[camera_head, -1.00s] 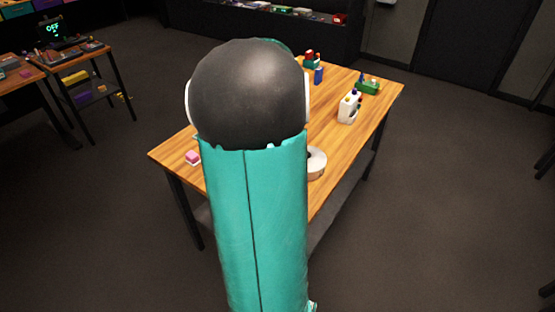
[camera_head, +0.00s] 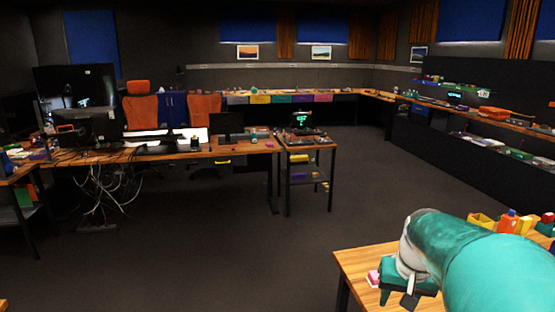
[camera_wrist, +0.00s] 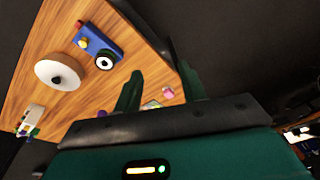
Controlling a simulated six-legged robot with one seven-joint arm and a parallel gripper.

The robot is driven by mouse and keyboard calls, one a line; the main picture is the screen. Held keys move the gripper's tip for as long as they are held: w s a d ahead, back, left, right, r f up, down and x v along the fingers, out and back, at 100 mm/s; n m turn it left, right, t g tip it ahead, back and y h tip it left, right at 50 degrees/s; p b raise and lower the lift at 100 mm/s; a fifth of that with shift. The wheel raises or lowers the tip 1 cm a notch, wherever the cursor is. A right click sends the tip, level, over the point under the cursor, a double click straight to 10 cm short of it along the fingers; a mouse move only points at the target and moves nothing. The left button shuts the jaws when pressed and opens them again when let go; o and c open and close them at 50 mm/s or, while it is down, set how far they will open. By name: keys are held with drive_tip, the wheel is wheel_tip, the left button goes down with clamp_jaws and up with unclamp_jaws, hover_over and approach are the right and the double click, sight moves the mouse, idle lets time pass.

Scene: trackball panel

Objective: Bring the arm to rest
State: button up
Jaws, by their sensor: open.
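My teal arm crosses the lower right of the head view, above the corner of a wooden table (camera_head: 362,264). My gripper (camera_wrist: 158,84) is open and empty in the wrist view, its two dark green fingers apart. Past the fingers lie a pink block (camera_wrist: 168,93) and a pale green item (camera_wrist: 151,104) on the wooden top.
The pink block (camera_head: 374,277) lies at the table's near-left corner, beside my arm. Several coloured items, among them an orange bottle (camera_head: 508,220), stand behind the arm. A small stand with a screen (camera_head: 302,119) and a long desk (camera_head: 180,152) stand beyond open dark floor.

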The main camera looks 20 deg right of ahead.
drive_tip(key=s+a+r+n+t, duration=0.1)
drive_tip(key=a+r+n, duration=0.1)
drive_tip(key=a, duration=1.1)
drive_tip(key=s+a+r+n+t, duration=0.2)
drive_tip(key=a+n, duration=0.2)
drive_tip(key=a, duration=0.9)
drive_tip(key=shift+s+r+n+t+y, duration=0.15)
drive_tip(key=shift+s+n+t+y, duration=0.15)
drive_tip(key=shift+n+y, duration=0.1)
drive_tip(key=shift+c, duration=0.5)
